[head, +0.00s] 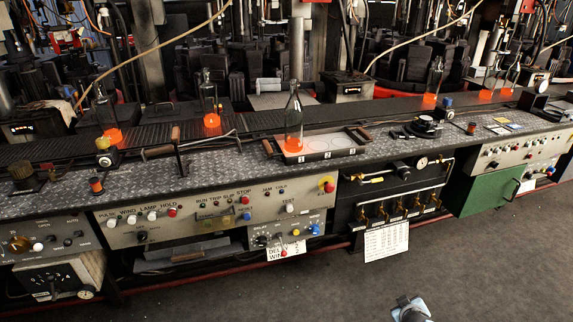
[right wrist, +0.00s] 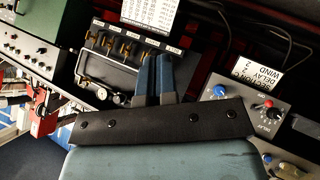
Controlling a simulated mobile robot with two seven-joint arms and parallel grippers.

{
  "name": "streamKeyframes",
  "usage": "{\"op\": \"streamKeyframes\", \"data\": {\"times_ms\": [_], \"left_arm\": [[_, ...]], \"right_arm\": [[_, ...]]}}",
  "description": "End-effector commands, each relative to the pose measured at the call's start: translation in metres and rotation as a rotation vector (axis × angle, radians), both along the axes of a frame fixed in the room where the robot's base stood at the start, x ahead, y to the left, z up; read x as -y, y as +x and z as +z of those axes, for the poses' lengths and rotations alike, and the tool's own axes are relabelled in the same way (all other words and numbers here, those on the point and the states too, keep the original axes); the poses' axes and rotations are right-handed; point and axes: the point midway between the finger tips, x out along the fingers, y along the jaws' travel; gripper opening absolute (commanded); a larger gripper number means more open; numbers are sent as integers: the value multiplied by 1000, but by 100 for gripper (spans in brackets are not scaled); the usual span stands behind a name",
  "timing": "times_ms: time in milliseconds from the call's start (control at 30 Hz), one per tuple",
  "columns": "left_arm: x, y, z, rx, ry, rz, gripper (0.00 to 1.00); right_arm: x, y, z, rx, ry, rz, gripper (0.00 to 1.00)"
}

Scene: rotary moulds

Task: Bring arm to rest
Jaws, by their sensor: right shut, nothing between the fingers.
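My right gripper (head: 408,300) shows at the bottom edge of the head view, over the bare floor in front of the machine bench. In the right wrist view its two blue fingers (right wrist: 154,75) lie together, shut with nothing between them. It is apart from the bench and touches nothing that I can see. Most of the right arm is out of the head view. My left gripper and arm are not in view.
The long bench (head: 228,150) crosses the view, with knobs and switches on its front. A clear bottle with a glowing orange base (head: 293,125) stands on a tray (head: 335,154) there. A white paper sheet (head: 386,241) hangs from the front. The grey floor (head: 480,260) is free.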

Motion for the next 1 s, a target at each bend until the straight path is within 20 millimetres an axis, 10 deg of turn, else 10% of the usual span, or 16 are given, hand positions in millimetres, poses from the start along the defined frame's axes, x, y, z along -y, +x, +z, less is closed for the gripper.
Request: {"op": "streamKeyframes", "data": {"times_ms": [233,633,1000], "left_arm": [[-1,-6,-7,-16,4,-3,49],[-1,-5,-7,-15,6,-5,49],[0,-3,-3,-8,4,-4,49]], "right_arm": [[92,-8,13,-4,-115,-29,0],[5,-131,5,-69,72,155,0],[-45,-251,71,-41,210,328,0]]}}
